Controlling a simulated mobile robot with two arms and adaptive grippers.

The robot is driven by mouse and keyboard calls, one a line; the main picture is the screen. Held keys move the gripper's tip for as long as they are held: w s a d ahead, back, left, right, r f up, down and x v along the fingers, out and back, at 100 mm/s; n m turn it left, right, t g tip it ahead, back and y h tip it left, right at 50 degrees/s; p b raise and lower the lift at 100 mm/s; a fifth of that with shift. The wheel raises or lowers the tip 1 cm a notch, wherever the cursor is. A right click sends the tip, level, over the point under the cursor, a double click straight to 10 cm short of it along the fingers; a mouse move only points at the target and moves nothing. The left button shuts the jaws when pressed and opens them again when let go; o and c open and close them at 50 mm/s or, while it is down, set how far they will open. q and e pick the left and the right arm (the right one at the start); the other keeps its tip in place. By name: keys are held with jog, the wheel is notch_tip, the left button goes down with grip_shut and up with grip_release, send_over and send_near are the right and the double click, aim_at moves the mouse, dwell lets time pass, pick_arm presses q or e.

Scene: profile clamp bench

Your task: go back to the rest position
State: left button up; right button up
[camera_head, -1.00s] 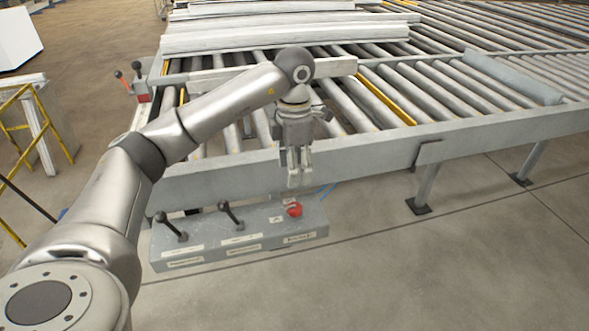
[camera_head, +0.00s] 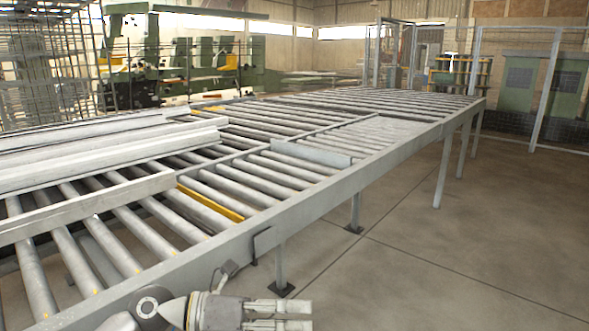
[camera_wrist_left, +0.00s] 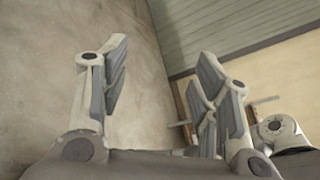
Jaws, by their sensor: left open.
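My left gripper (camera_head: 278,316) is at the bottom edge of the head view, in front of the near rail of the roller table. Its fingers point right and are apart with nothing between them. My right gripper is not in view. The control box with levers and a red button is out of the head view.
The roller table (camera_head: 335,190) runs from the near left to the back right, carrying pale profiles (camera_head: 95,160) at left. Green machines (camera_head: 185,60) and a mesh fence (camera_head: 520,80) stand behind. The concrete floor (camera_head: 440,270) at right is clear.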

pick_arm(q)
notch_tip(320, 180, up, 5)
jog(key=n+t+h, duration=0.4)
jog(key=n+t, duration=0.1)
jog(key=n, duration=0.1)
jog(key=w+a+n+t+y, duration=0.4)
jog(key=a+n+t+y, duration=0.2)
jog(key=n+t, duration=0.65)
jog(key=s+a+f+n+g+y, duration=0.2)
jog(key=a+f+n+g+y, duration=0.1)
jog(key=a+f+n+y, duration=0.55)
jog(key=s+a+f+n+g+y, duration=0.3)
jog(key=a+f+n+y, duration=0.25)
jog(key=f+n, duration=0.5)
jog(key=s+f+n+g, duration=0.2)
jog(key=s+f+g, duration=0.4)
jog(key=s, duration=0.4)
jog(key=s+f+n+g, duration=0.2)
jog(key=s+f+g, duration=0.2)
jog(key=s+f, duration=0.55)
jog(key=s+f+g, duration=0.1)
jog(key=s+f, duration=0.2)
jog(key=f, duration=2.1)
jog(key=s+a+f+g, duration=0.1)
jog(key=s+a+f, duration=0.2)
jog(key=s+f, duration=1.3)
jog(key=shift+s+f+m, duration=0.3)
jog(key=shift+s+m, duration=0.05)
jog(key=shift+s, duration=0.2)
